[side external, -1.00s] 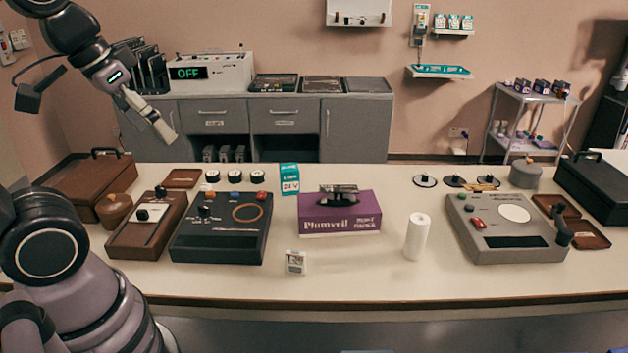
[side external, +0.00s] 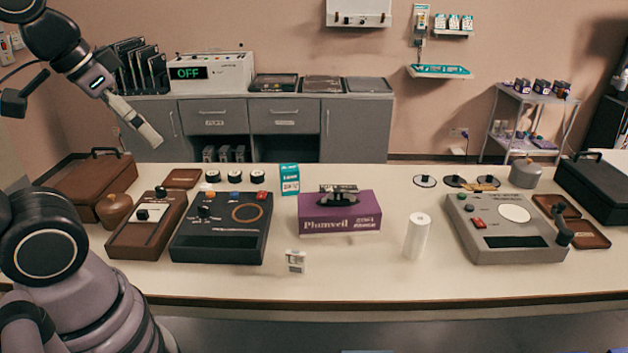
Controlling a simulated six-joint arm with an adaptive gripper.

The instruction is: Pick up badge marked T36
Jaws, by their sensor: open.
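A small white badge-like card (side external: 295,262) stands on the bench near its front edge, in front of the purple box. Its print is too small to read, so I cannot tell whether it is marked T36. My gripper (side external: 150,136) is at the upper left, in the air above the left part of the bench and well away from the card. It is open and I see nothing in it.
A dark console (side external: 222,228) is left of the card. Behind it is a purple box (side external: 340,214) with a dark item on top. A white roll (side external: 416,237) stands to the right, then a grey console (side external: 504,230). The front strip of the bench (side external: 350,292) is clear.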

